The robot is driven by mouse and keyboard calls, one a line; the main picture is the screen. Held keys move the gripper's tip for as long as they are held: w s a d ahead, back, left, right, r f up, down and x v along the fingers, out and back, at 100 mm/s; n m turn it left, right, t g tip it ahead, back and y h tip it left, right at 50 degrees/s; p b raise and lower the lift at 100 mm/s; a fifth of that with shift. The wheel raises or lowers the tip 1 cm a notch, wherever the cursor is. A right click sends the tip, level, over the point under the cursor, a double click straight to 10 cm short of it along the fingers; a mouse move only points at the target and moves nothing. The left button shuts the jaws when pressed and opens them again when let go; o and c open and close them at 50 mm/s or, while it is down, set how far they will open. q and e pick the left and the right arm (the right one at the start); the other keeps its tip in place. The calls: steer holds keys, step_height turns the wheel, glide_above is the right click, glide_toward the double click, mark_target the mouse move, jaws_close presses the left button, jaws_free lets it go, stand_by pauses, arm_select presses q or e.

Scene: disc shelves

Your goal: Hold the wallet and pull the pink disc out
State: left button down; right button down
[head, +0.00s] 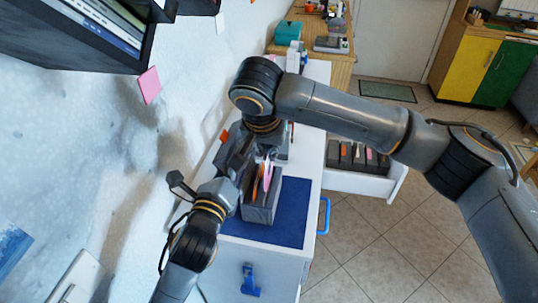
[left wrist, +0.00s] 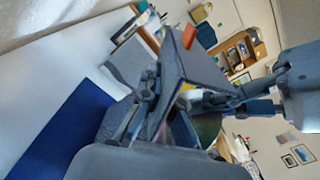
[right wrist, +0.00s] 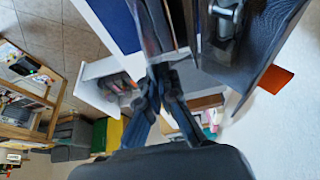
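The wallet (head: 262,209) is a dark grey open-topped holder on a blue mat, with thin discs standing in it. The pink disc (head: 268,176) sticks up from it beside an orange disc (head: 256,184). My left gripper (head: 229,184) is at the wallet's left side; in the left wrist view its fingers (left wrist: 158,88) are close against grey panels. My right gripper (head: 240,153) is at the far end of the wallet, near the disc tops. In the right wrist view its fingertips (right wrist: 160,72) are close together; whether a disc is between them is unclear.
The blue mat (head: 292,211) lies on a white cabinet top beside the wall. An open drawer (head: 352,182) with more dark holders is to the right. A black shelf (head: 75,38) hangs at upper left. A wooden counter (head: 300,25) stands beyond.

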steer(key=shift+r, duration=1.35)
arm_select(q)
steer(key=c, duration=2)
jaws_free()
steer(key=o, duration=0.6)
steer(key=shift+c, duration=0.2)
